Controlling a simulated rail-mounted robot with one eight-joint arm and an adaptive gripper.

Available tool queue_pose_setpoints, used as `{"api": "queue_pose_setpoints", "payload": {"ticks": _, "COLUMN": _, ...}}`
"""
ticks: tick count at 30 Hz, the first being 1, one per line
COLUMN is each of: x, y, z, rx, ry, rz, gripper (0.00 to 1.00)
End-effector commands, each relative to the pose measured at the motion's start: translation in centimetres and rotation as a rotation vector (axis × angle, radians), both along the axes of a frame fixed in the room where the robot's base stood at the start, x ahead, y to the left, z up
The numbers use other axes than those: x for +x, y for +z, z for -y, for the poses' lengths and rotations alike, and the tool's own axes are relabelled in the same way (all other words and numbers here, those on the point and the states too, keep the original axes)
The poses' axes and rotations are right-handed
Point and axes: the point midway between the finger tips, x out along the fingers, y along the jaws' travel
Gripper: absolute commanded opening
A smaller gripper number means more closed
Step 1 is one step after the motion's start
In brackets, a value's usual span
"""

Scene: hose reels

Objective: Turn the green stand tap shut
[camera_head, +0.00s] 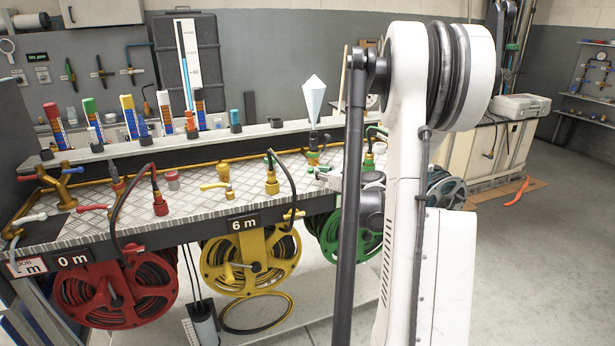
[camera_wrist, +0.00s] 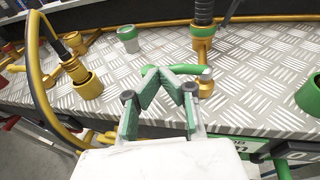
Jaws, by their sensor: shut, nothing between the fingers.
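The green stand tap has a brass body (camera_wrist: 205,88) on the tread-plate bench top, with a green lever (camera_wrist: 185,68) running to the left in the wrist view. In the head view the tap (camera_head: 319,170) is small, just left of my arm. My gripper (camera_wrist: 165,76) is shut and empty. Its fingertips meet close by the lever's left part and overlap it in the wrist view; I cannot tell whether they touch. In the head view my arm hides most of the gripper.
A brass fitting with a green collar (camera_wrist: 203,30) and dark column stands behind the tap. A grey cup with a green rim (camera_wrist: 128,38) is to its left. A yellow hose (camera_wrist: 36,70) arches at the left. Red (camera_head: 115,292), yellow (camera_head: 250,262) and green (camera_head: 352,235) reels hang below the bench.

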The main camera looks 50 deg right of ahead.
Motion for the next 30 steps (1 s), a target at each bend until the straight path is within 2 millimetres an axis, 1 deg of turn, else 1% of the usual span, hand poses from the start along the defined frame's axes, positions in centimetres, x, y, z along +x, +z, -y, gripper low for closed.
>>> {"api": "queue_pose_setpoints", "payload": {"ticks": 1, "x": -0.1, "y": -0.2, "z": 0.4, "rx": 0.0, "ry": -0.005, "rz": 0.0, "gripper": 0.0}}
{"api": "queue_pose_setpoints", "payload": {"ticks": 3, "x": 0.0, "y": -0.2, "z": 0.5, "rx": 0.001, "ry": -0.007, "rz": 0.0, "gripper": 0.0}}
{"api": "queue_pose_setpoints", "payload": {"ticks": 13, "x": 0.8, "y": 0.0, "z": 0.4, "rx": 0.002, "ry": -0.007, "rz": 0.0, "gripper": 0.0}}
{"api": "queue_pose_setpoints", "payload": {"ticks": 30, "x": 1.0, "y": 0.0, "z": 0.4, "rx": 0.001, "ry": -0.006, "rz": 0.0, "gripper": 0.0}}
